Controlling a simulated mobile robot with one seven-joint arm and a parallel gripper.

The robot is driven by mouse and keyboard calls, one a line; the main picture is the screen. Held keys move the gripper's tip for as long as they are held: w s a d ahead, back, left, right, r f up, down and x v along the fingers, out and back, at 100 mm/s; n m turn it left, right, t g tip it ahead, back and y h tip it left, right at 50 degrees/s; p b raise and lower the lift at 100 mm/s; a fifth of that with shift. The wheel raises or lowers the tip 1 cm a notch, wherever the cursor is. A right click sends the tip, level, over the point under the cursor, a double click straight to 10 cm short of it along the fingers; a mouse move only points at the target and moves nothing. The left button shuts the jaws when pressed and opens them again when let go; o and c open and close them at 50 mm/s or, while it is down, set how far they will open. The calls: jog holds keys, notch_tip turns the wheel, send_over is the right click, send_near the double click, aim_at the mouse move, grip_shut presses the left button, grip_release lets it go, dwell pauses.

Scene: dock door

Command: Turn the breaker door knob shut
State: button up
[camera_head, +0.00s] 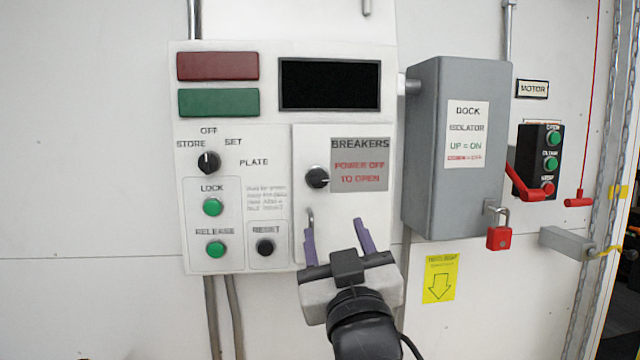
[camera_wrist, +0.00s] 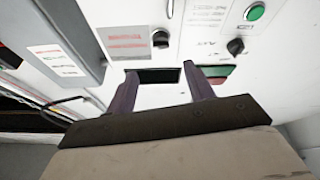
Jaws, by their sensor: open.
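The breaker door knob (camera_head: 317,177) is a round black knob with a light pointer mark, at the left of the small white breaker door (camera_head: 345,215) labelled BREAKERS. It also shows in the wrist view, as a dark knob (camera_wrist: 160,39) beyond the fingers. A small metal handle (camera_head: 310,218) is below the knob. My gripper (camera_head: 337,238) has two purple fingers spread apart with nothing between them. In the head view it is below the knob, over the lower part of the door, and does not touch the knob. The door looks closed against the panel.
Left of the door are a selector knob (camera_head: 208,162), green LOCK (camera_head: 212,207) and RELEASE (camera_head: 215,249) buttons, and a black RESET button (camera_head: 265,247). A grey isolator box (camera_head: 453,150) with a red lever (camera_head: 524,183) and red padlock (camera_head: 499,237) stands out on the right.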

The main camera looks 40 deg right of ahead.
aim_at(319, 182)
jog(key=p+x, duration=0.4)
jog(key=x, duration=0.7)
jog(key=shift+w+r+p, duration=0.15)
jog(key=shift+r+p, duration=0.05)
jog(key=shift+p, duration=0.15)
jog(key=shift+w+d+r, duration=0.1)
jog(key=shift+w+d, duration=0.3)
jog(key=shift+w, duration=0.2)
jog(key=shift+c, duration=0.3)
jog(key=c, duration=0.9)
